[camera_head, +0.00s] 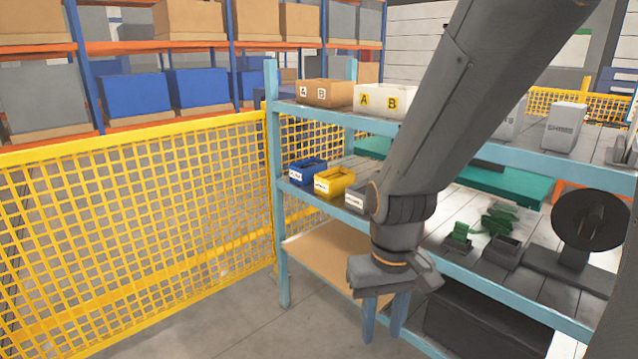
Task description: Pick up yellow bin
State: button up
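The yellow bin (334,183) sits on the middle shelf, near its left end and front edge, with a white label on its front. It stands between a blue bin (307,172) on its left and a grey bin (356,197) on its right. My gripper (383,322) hangs in front of the shelf, to the right of and lower than the yellow bin in the picture. Its two blue fingers point down with a gap between them, and nothing shows between them. My arm covers part of the shelf to the right of the bins.
A blue shelf post (278,200) stands left of the bins, with a yellow mesh fence (135,215) beyond. The top shelf above carries a cardboard box (325,93) and a white box (379,100). Green parts (500,218) and a black spool (590,220) lie further right.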

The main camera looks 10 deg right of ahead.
aim_at(331, 183)
jog(key=u, duration=0.75)
jog(key=i, duration=0.7)
jog(key=u, duration=0.7)
jog(key=i, duration=0.75)
jog(key=z, duration=0.75)
jog(key=i, duration=0.85)
jog(key=z, duration=1)
